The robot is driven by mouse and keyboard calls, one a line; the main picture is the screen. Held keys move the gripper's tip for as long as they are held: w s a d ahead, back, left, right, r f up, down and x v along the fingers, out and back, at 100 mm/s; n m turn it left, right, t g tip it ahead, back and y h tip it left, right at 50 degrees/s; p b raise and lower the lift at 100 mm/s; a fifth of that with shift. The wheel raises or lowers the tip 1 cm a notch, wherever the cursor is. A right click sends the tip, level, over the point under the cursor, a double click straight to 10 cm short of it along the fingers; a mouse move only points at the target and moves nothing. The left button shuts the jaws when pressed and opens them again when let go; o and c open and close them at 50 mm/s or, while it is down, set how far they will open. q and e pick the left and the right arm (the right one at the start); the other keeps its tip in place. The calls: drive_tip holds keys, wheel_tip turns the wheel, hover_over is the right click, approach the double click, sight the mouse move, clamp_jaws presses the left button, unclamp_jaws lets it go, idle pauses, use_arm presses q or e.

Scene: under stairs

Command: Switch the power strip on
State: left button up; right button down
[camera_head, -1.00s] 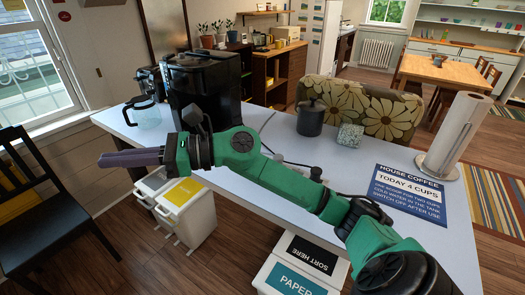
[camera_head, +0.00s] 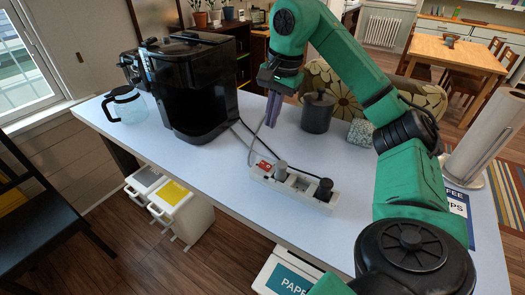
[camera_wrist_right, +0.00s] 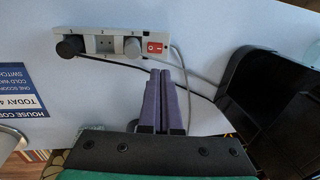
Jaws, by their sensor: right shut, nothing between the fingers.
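The white power strip (camera_head: 300,189) lies on the table, with a red switch (camera_head: 264,165) at its left end and two plugs, one grey (camera_head: 281,170) and one black (camera_head: 324,188). In the right wrist view the strip (camera_wrist_right: 107,45) shows its red switch (camera_wrist_right: 155,45) at the right end. My right gripper (camera_head: 270,122) is shut and empty, pointing down above the table behind the switch end of the strip, apart from it. Its purple fingers (camera_wrist_right: 166,72) lie together in the wrist view, below the switch in the picture. My left gripper is not in view.
A black coffee machine (camera_head: 190,90) and a glass jug (camera_head: 125,105) stand at the left. A dark canister (camera_head: 318,112) and a patterned box (camera_head: 360,132) stand behind the strip. A paper towel roll (camera_head: 485,130) is at the right. Cables run behind the strip.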

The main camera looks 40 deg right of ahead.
drive_tip(key=b, duration=0.1)
approach(261, 163)
drive_tip(key=shift+w+d+f, duration=0.15)
drive_tip(key=shift+d+f, duration=0.05)
drive_tip(key=shift+f, duration=0.35)
drive_tip(key=f, duration=0.2)
drive_tip(key=w+f+p, duration=0.1)
drive_tip(key=f, duration=0.2)
drive_tip(key=shift+a+f, duration=0.1)
drive_tip(key=shift+a, duration=0.05)
drive_tip(key=shift+f, duration=0.2)
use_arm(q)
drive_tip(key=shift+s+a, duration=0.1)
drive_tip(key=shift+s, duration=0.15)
use_arm(e)
drive_tip(key=shift+a, duration=0.1)
